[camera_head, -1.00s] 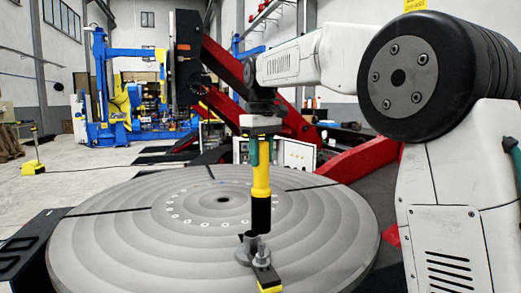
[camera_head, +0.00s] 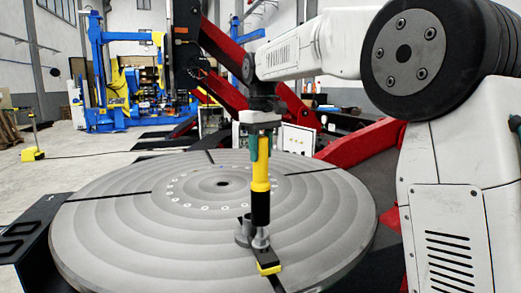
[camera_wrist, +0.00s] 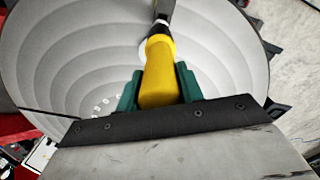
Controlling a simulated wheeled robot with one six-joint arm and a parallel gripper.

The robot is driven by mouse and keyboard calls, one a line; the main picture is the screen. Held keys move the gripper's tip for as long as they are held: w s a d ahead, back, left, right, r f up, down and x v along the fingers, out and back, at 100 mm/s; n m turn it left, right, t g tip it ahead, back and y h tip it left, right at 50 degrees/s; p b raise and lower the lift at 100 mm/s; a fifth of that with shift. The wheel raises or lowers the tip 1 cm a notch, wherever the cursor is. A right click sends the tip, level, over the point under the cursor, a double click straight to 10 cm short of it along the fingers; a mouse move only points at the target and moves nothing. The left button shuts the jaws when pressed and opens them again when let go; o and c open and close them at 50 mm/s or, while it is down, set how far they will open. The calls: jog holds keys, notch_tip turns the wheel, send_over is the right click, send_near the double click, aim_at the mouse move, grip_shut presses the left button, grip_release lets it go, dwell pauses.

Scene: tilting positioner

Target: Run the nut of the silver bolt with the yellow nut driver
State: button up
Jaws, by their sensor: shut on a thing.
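The yellow nut driver (camera_head: 260,178) hangs upright in my gripper (camera_head: 260,147), yellow handle up and black lower part down. My gripper's green fingers are shut on the handle, also seen in the wrist view (camera_wrist: 157,90). The driver's lower end is right above or at the silver bolt (camera_head: 261,238) near the front edge of the round table; whether it touches the nut I cannot tell. The nut itself is hidden or too small to make out. The bolt stands by a dark clamp bar with a yellow end block (camera_head: 268,268).
The grey round slotted table (camera_head: 120,225) fills the foreground, mostly bare. A grey cylindrical piece (camera_head: 243,232) stands just left of the bolt. Red positioner arms (camera_head: 360,146) rise behind, and a dark bench (camera_head: 30,235) is at the left edge.

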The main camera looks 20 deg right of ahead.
aim_at(261, 165)
jog(key=shift+f, duration=0.1)
jog(key=shift+f, duration=2.95)
jog(key=shift+f, duration=0.7)
jog(key=shift+s+r, duration=0.1)
jog(key=shift+r, duration=0.85)
dwell(1.0)
jog(key=shift+r, duration=0.6)
dwell(0.4)
jog(key=shift+r, duration=2.95)
